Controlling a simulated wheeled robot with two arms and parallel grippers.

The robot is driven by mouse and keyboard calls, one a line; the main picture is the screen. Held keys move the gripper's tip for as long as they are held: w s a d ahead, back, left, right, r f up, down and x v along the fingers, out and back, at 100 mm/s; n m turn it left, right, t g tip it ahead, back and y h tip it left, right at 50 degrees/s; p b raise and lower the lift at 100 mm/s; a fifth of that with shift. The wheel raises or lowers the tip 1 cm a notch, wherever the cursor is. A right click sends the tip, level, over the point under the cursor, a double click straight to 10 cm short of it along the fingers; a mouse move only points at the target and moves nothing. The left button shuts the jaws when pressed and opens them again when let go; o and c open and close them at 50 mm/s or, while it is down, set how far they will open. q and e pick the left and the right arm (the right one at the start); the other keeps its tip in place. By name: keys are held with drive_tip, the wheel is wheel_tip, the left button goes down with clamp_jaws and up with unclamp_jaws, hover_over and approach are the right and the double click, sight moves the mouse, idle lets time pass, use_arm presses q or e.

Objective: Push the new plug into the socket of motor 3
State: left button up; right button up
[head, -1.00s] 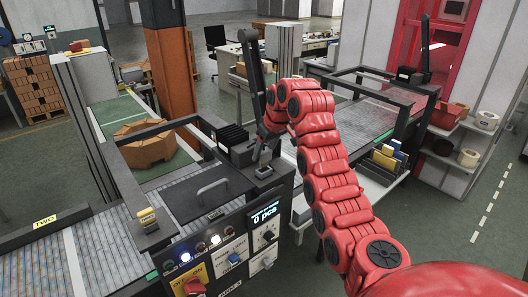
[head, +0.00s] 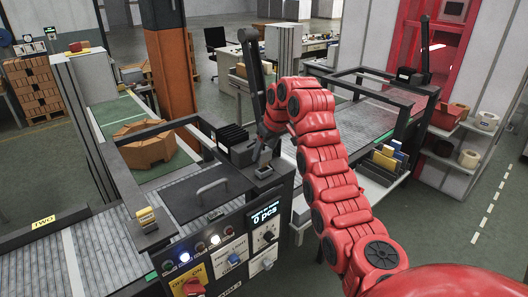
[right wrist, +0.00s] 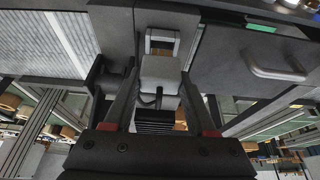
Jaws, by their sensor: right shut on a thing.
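My right gripper (head: 262,152) points down at the right end of the dark machine top, beside a black finned block (head: 236,138) that looks like a motor. In the right wrist view my right gripper (right wrist: 158,88) is shut on a light grey plug (right wrist: 160,72). Just past the plug is a pale rectangular frame (right wrist: 161,42) on a dark housing, apparently the socket. The plug lies in line with it and overlaps its near edge; I cannot tell how deep it sits. In the head view the plug is mostly hidden by the fingers. My left gripper is out of view.
A dark lid with a handle (head: 212,187) lies left of the gripper. A control panel with a lit counter (head: 264,216) faces front. A frame over the conveyor (head: 385,83) rises at the right.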

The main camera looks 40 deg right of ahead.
sight(264, 150)
drive_tip(key=shift+f, duration=0.1)
drive_tip(key=shift+f+b, duration=1.45)
drive_tip(key=shift+f, duration=0.05)
drive_tip(key=o, duration=1.6)
drive_tip(key=shift+r, duration=0.1)
drive_tip(key=shift+r+p, duration=1.2)
drive_tip(key=shift+r, duration=0.85)
drive_tip(key=shift+r+p, duration=0.4)
drive_tip(key=shift+r, duration=0.55)
